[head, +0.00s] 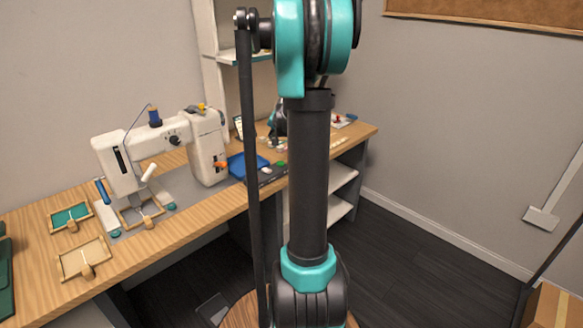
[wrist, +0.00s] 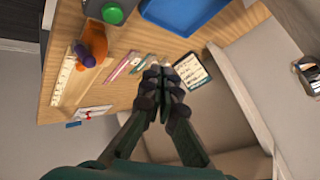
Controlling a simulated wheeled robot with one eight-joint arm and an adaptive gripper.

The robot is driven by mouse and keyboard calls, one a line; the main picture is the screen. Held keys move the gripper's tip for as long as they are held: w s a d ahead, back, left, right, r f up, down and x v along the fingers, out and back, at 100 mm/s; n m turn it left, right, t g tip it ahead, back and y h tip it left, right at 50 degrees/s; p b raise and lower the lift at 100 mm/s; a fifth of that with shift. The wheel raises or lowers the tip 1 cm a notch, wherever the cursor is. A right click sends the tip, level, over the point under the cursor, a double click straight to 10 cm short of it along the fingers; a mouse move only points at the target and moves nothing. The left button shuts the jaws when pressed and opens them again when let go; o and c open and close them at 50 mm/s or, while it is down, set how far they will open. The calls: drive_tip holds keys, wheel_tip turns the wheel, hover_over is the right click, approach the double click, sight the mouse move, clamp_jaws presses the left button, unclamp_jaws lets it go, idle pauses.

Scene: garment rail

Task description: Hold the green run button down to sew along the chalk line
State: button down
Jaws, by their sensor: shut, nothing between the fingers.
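The green run button (wrist: 112,14) is at the top of the wrist view, on a dark control box (wrist: 93,9). In the head view the green button (head: 280,164) shows on the bench, right of the white sewing machine (head: 205,140). A wooden frame (head: 141,210) sits under the machine's head; I cannot make out a chalk line on it. My gripper (wrist: 160,82) is shut and empty, below and right of the button in the wrist view, apart from it. In the head view my arm hides most of the gripper.
A blue tray (wrist: 186,12) lies beside the control box. An orange item with a purple top (wrist: 93,40), a ruler (wrist: 64,80), pink strips (wrist: 122,66) and a labelled card (wrist: 194,72) lie near the bench edge. Two more wooden frames (head: 85,258) lie left of the machine.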

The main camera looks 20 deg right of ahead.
drive_tip(key=shift+d+f+m, duration=0.2)
drive_tip(key=shift+d+f, duration=0.05)
drive_tip(key=shift+d, duration=0.55)
drive_tip(key=shift+d+f+m, duration=0.2)
drive_tip(key=shift+d, duration=0.6)
drive_tip(key=shift+w+f, duration=0.1)
drive_tip(key=shift+f, duration=4.3)
drive_tip(key=shift+f, duration=0.1)
drive_tip(key=shift+f, duration=0.3)
